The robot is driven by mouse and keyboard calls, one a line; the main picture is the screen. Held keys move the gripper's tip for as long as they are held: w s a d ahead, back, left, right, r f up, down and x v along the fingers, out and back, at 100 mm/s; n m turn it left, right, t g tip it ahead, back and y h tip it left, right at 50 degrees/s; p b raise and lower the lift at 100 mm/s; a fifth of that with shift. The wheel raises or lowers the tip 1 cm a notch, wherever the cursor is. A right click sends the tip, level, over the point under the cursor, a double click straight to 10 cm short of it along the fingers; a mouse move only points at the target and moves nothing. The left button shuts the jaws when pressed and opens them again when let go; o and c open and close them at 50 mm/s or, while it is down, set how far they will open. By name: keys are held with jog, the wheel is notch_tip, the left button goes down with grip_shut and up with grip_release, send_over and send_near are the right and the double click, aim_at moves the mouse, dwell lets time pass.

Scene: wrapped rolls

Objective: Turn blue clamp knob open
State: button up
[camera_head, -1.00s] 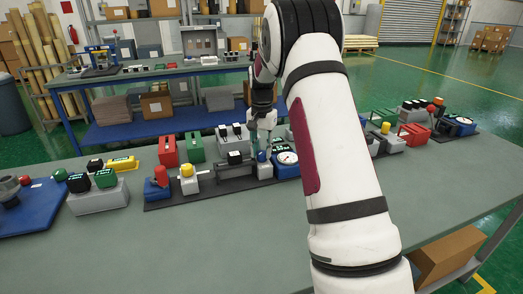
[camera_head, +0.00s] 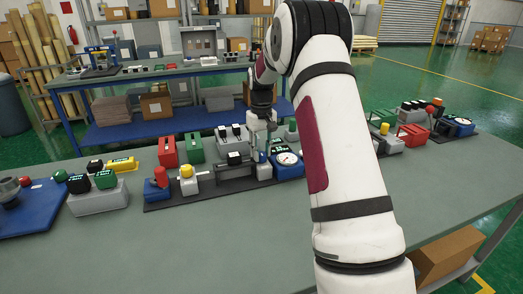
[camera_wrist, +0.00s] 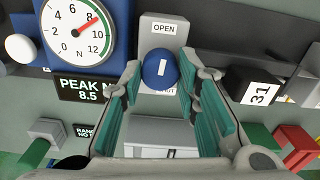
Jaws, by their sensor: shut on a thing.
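The blue clamp knob (camera_wrist: 160,68) shows in the wrist view as a round blue cap with a white bar, on a grey block (camera_wrist: 180,25). An OPEN label (camera_wrist: 163,28) is beyond the knob, and a second label on the near side is mostly hidden. My gripper (camera_wrist: 160,76) has its teal-padded fingers on either side of the knob, shut on it. In the head view my gripper (camera_head: 263,145) is low over the dark fixture row and hides most of the knob.
A round dial gauge (camera_wrist: 78,30) with a PEAK display (camera_wrist: 88,88) is close on the left in the wrist view. The grey bench top (camera_head: 210,240) in front is clear.

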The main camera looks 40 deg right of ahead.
aim_at(261, 153)
jog(key=shift+n, duration=0.6)
jog(key=o, duration=1.2)
notch_tip(261, 153, up, 12)
jog(key=shift+r, duration=0.1)
